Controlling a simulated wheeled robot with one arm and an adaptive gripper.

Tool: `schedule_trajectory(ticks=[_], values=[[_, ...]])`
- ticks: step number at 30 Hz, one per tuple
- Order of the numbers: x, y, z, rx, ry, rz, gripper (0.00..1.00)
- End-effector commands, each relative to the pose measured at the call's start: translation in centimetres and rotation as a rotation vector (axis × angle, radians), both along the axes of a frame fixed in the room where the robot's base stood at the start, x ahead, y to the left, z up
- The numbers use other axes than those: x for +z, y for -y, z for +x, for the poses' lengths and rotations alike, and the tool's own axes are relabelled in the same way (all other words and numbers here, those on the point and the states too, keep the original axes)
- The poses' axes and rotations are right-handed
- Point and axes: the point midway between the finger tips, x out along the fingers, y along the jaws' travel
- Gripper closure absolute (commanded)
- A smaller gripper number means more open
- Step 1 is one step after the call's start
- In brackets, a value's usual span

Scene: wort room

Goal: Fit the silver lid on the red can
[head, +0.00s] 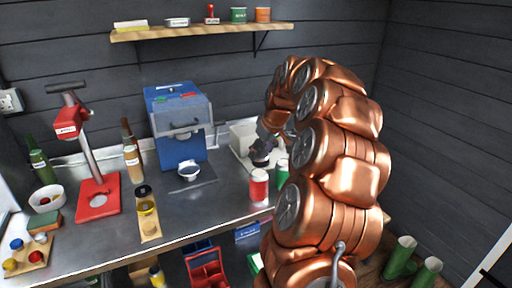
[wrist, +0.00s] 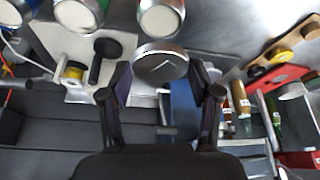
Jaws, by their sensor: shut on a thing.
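The red can (head: 258,188) stands upright on the steel bench, left of a green can (head: 282,174). My gripper (head: 261,158) is just behind and above the red can in the head view. In the wrist view my gripper (wrist: 162,88) is shut on the silver lid (wrist: 160,64), a round disc held between the fingertips. Pale round can tops lie along the upper edge there; the one nearest the lid (wrist: 160,19) seems to be the red can, its side mostly cut off. The lid is apart from the red can, and its height above the bench is unclear.
A blue machine (head: 178,132) is to the left, with a small silver cup (head: 189,171) in front. Bottles and a red press stand further left. The bench left of the red can is fairly clear.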

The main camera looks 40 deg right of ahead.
Motion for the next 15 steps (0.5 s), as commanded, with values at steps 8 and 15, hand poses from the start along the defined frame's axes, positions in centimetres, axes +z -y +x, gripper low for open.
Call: schedule_trajectory(ticks=[8,15], values=[[-1.3,-0.2,0.1,0.004,-0.001,0.001,0.47],[-3.1,-0.1,0.1,0.001,-0.001,0.001,0.47]])
